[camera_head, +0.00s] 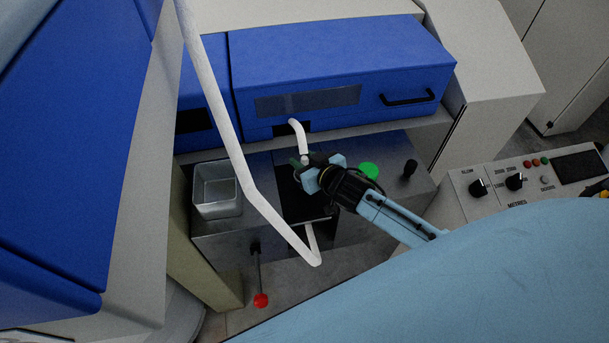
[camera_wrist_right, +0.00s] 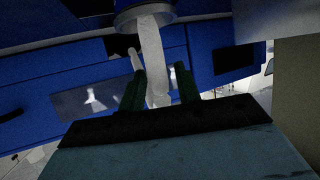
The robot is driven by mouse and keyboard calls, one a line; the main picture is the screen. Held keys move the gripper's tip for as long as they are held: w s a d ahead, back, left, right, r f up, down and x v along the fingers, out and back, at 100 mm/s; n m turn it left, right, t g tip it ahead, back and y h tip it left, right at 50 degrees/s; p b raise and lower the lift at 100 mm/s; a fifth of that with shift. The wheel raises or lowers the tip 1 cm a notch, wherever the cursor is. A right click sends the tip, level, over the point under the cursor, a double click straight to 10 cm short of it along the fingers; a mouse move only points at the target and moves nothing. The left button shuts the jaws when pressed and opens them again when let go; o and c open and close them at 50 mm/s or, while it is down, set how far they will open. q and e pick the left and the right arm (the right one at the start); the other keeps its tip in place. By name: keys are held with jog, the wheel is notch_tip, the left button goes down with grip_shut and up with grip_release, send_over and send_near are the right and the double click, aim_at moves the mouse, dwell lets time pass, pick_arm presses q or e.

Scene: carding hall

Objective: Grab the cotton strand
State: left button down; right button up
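A white cotton strand (camera_head: 298,132) curls out of a dark opening at the front of the blue machine and hangs down to my right gripper (camera_head: 304,164). A longer white strand (camera_head: 222,105) runs from the top edge down past the machine, then bends back up near the floor. In the right wrist view, the green fingers of my right gripper (camera_wrist_right: 159,70) stand apart on either side of a white strand (camera_wrist_right: 152,45). A gap shows beside the right finger; I cannot tell whether the left finger touches the strand. My left gripper is not in view.
A square metal can (camera_head: 217,190) stands left of the gripper on the grey machine ledge. A green button (camera_head: 369,171) and a black knob (camera_head: 410,168) are to the right. A red-tipped lever (camera_head: 261,299) sticks out below. A control panel (camera_head: 530,178) stands at right.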

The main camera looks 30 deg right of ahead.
grip_shut()
